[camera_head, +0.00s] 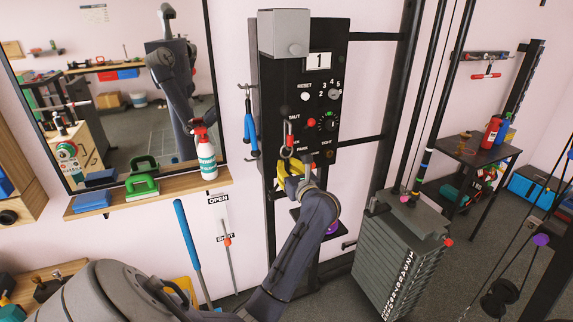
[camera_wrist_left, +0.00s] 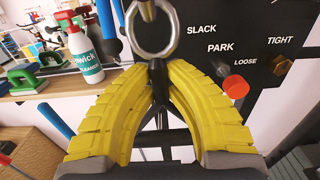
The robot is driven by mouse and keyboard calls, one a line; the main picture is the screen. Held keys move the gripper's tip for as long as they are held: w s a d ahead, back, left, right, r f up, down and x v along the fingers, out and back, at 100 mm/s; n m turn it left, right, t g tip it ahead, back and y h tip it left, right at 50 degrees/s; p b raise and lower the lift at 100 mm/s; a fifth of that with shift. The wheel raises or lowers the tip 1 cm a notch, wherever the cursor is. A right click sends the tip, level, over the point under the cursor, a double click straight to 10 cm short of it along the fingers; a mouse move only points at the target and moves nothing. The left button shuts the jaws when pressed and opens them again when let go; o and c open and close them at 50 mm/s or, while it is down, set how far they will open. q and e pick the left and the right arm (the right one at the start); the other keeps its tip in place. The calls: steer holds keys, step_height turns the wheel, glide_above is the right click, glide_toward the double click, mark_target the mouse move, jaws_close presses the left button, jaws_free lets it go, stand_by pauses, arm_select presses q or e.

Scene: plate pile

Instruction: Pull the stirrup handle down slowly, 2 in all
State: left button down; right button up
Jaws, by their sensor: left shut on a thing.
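My left gripper (camera_head: 293,170) is in front of the lower part of a black panel (camera_head: 338,75), just below a hanging metal ring (camera_head: 287,152). In the left wrist view its yellow fingers (camera_wrist_left: 156,82) meet at the tips around a dark piece just under the ring (camera_wrist_left: 151,38). This appears to be the top of the stirrup handle (camera_wrist_left: 157,72); the fingers hide much of it. The panel's counter (camera_head: 319,60) reads 1. A dial and a red knob (camera_wrist_left: 235,88) sit beside the labels SLACK, PARK, LOOSE and TIGHT. My right gripper is not in view.
A weight stack (camera_head: 400,255) and vertical rods stand right of the panel.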

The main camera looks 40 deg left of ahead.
arm_select(q)
steer(key=shift+f, duration=0.25)
steer(key=shift+f, duration=0.35)
steer(key=shift+r, duration=1.35)
steer(key=shift+r, duration=1.05)
steer(key=shift+r, duration=0.15)
steer(key=shift+r, duration=1.15)
